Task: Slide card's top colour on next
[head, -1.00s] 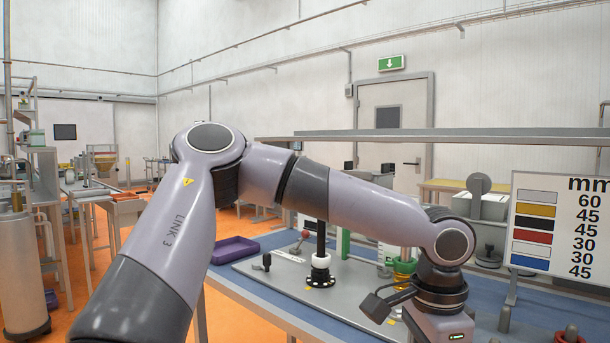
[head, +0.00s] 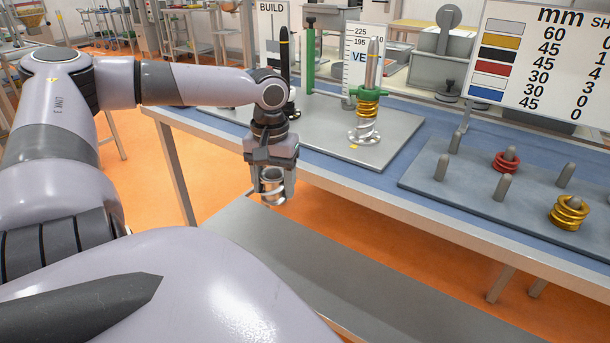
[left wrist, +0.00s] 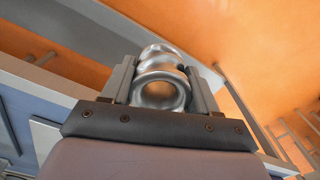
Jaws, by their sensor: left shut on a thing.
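My left gripper (head: 272,190) is shut on a silver coil (head: 270,176), held in front of the bench's front edge. The left wrist view also shows the silver coil (left wrist: 160,88) between the two fingers. A spindle (head: 373,60) on the grey base plate carries a gold coil (head: 368,106) above another silver coil (head: 364,134). A second, black-tipped spindle (head: 285,55) stands to its left, its lower part partly behind my arm. My right gripper is not in view.
A grey peg board (head: 420,185) on the right holds a red coil (head: 506,161), a gold coil (head: 569,212) and several bare pegs. A white colour and mm chart (head: 570,60) stands behind it. A green bracket (head: 310,60) stands between the spindles.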

